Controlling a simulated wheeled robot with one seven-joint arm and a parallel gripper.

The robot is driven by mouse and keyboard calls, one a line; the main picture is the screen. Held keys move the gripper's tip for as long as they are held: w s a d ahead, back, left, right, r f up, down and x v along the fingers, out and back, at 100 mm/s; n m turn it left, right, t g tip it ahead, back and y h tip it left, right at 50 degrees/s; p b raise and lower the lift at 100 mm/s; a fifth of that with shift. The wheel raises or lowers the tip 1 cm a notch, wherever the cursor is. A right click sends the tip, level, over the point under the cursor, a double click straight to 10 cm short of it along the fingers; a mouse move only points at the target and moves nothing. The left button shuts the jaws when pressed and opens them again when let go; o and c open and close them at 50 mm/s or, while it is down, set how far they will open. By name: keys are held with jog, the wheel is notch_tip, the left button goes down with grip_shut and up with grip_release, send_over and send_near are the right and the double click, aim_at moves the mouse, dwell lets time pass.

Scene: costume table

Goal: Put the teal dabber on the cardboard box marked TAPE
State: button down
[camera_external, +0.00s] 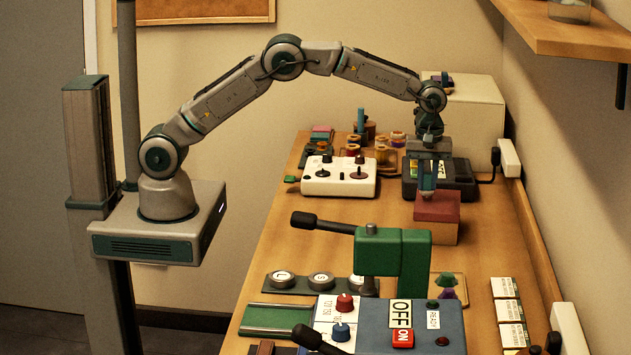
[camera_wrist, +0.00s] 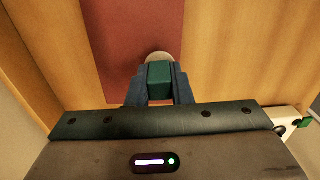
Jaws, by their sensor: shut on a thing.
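My gripper (camera_external: 427,186) points down over a small box with a red top and tan side (camera_external: 443,233). No TAPE marking can be read on this box from here. In the wrist view my gripper (camera_wrist: 160,84) is shut on the teal dabber (camera_wrist: 160,76), whose pale round end (camera_wrist: 160,56) shows beyond the fingertips. The box's red top (camera_wrist: 135,35) lies below the dabber in that view. Whether the dabber touches the box or hangs just above it, I cannot tell.
A dark device (camera_external: 461,182) stands right behind the box, with a white control panel (camera_external: 338,178) to its left. A green clamp-like machine (camera_external: 395,252) with a black lever stands in front. Bare tabletop (camera_external: 340,215) lies left of the box.

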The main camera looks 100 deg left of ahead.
jog(key=shift+f, duration=0.7)
jog(key=shift+f, duration=0.2)
jog(key=c, duration=1.3)
grip_release()
